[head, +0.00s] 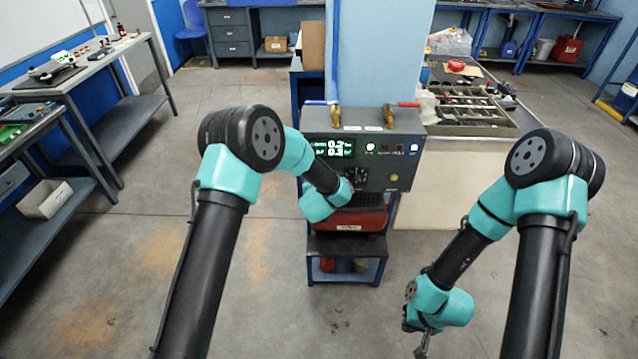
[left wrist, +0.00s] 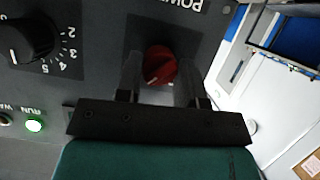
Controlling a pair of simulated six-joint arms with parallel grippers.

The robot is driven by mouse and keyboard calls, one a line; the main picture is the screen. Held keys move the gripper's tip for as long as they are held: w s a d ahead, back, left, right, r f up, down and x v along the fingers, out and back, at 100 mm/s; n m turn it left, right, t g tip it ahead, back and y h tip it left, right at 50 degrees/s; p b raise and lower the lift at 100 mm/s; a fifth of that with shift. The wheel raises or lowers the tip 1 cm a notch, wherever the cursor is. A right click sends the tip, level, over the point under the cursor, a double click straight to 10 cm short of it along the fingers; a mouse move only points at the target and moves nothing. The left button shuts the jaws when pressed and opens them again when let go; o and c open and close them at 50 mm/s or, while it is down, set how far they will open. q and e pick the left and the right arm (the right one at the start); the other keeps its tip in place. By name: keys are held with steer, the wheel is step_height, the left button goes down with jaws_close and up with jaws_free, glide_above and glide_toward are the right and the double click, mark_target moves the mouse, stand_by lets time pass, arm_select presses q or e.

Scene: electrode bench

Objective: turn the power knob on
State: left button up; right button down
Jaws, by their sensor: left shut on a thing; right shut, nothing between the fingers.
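The power knob (left wrist: 160,66) is red with a white pointer line, on the dark panel under a partly cut-off POWER label (left wrist: 182,5). In the left wrist view it sits between the two fingers of my left gripper (left wrist: 158,72), which is shut on it. In the head view my left forearm hides the knob and these fingers. The grey control box (head: 405,180) stands on a small bench, its green-digit display (head: 333,148) lit. My right gripper (head: 424,343) is shut and empty, hanging low at the right, well away from the box.
A black numbered dial (left wrist: 27,38) and a lit green RUN lamp (left wrist: 34,126) are beside the power knob. A red case (head: 350,218) lies under the box. A parts tray (head: 460,130) is on the table at right. Open floor lies around the bench.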

arm_select(q)
steer(key=shift+m+y, duration=0.3)
steer(key=shift+m, duration=0.1)
steer(key=o, duration=0.9)
steer(key=v, duration=1.7)
steer(key=shift+s+r, duration=0.15)
steer(key=shift+r, duration=0.05)
